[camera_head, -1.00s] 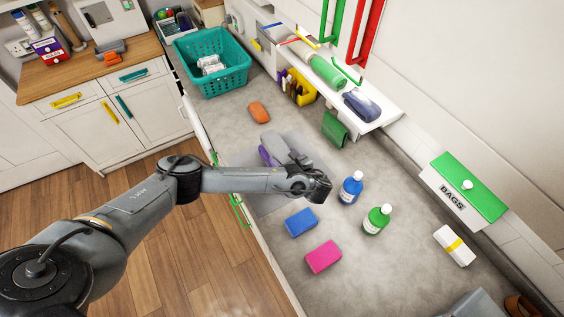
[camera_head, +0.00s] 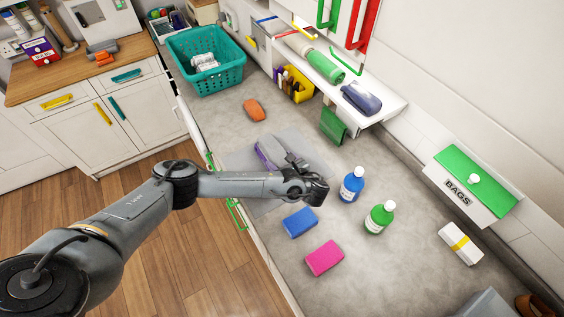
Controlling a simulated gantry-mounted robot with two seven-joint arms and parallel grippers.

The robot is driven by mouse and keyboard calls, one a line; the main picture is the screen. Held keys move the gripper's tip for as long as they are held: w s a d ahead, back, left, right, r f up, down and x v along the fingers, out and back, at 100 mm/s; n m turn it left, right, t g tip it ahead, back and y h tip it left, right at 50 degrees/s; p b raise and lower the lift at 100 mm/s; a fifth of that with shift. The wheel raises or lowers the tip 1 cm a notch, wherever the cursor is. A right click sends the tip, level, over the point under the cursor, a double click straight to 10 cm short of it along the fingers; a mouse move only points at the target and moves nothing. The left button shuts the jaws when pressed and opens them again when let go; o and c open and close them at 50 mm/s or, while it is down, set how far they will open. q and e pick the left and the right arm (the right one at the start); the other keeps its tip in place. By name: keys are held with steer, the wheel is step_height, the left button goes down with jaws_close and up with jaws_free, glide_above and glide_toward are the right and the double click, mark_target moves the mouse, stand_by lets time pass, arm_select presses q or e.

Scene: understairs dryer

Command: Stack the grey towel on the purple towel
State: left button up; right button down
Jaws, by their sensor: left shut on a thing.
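The purple towel (camera_head: 266,156) shows as a narrow folded strip on the counter's grey mat, its right side covered. The grey towel (camera_head: 274,148) is the grey shape close along its right side; I cannot tell whether it rests on the purple towel or is held just above it. My left gripper (camera_head: 292,162) is at the grey towel and shut on it; its fingertips are mostly hidden behind my wrist. My right gripper is not in view.
A blue sponge (camera_head: 299,222), a pink sponge (camera_head: 324,258), a blue bottle (camera_head: 352,185) and a green bottle (camera_head: 379,217) stand nearby. An orange item (camera_head: 254,109) and a teal basket (camera_head: 207,83) are farther back. A white shelf (camera_head: 388,112) overhangs the right side.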

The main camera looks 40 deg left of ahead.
arm_select(q)
steer(key=shift+f, duration=0.15)
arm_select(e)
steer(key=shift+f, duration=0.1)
arm_select(q)
steer(key=o, duration=1.1)
steer(key=shift+r, duration=0.2)
steer(key=shift+s+d, duration=0.1)
steer(key=shift+d, duration=0.25)
steer(key=b+v, duration=0.1)
steer(key=v, duration=0.3)
steer(key=shift+d, duration=0.1)
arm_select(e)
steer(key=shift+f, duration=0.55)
arm_select(q)
steer(key=p+v, duration=0.6)
steer(key=v, duration=0.1)
steer(key=shift+r+p, duration=0.15)
steer(key=shift+p, duration=0.25)
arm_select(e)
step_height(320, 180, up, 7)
